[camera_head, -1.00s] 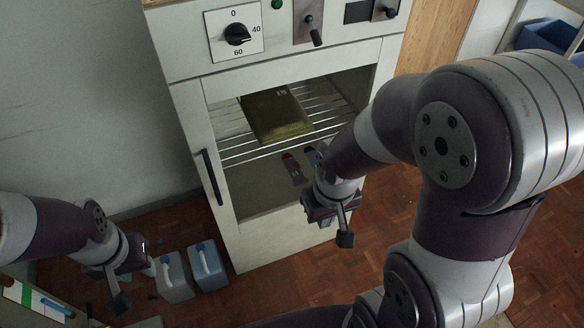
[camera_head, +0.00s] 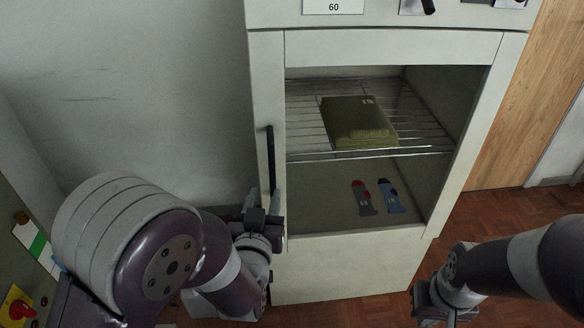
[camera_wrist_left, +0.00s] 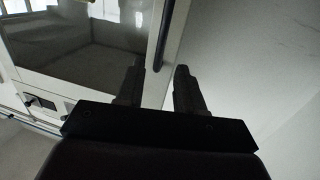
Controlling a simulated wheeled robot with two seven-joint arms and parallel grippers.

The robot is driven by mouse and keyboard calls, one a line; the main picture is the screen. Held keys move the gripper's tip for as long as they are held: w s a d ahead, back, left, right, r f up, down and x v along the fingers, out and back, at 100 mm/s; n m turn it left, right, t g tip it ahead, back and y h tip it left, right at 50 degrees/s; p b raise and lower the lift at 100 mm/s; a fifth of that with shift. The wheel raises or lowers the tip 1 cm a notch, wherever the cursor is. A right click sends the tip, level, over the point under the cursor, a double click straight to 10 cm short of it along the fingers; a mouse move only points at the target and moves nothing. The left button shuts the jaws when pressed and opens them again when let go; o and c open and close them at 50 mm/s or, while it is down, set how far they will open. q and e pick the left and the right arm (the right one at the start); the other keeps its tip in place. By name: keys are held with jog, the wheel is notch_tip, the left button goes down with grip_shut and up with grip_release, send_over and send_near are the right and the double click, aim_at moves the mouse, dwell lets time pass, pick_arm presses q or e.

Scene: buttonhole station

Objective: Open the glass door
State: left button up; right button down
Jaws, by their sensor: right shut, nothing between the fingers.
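The glass door (camera_head: 268,90) is the pale-framed front of the white cabinet and looks shut. Its vertical black handle (camera_head: 270,160) is on the left edge of the frame. My left gripper (camera_head: 264,205) is at the lower end of the handle. In the left wrist view, my left gripper (camera_wrist_left: 158,82) has its two dark fingers apart. There the handle (camera_wrist_left: 163,35) lies ahead of the fingertips, roughly in line with the gap. I see nothing held. My right gripper (camera_head: 437,298) is shut and empty, low in front of the cabinet's right side.
Behind the glass, a folded olive cloth (camera_head: 358,125) lies on a wire rack (camera_head: 305,120). Two small items, one red and grey (camera_head: 362,198) and one blue (camera_head: 389,197), lie on the cabinet floor. A grey wall (camera_head: 150,90) is on the left.

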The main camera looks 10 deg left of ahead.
aim_at(271, 158)
pick_arm(q)
jog(key=shift+t, duration=0.3)
jog(key=w, duration=0.4)
jog(key=w+a, duration=0.1)
jog(key=w, duration=0.3)
jog(key=w+r+b, duration=0.1)
jog(key=w, duration=0.3)
jog(key=shift+w+a, duration=0.2)
jog(key=shift+w, duration=0.15)
jog(key=shift+c, duration=0.3)
grip_shut()
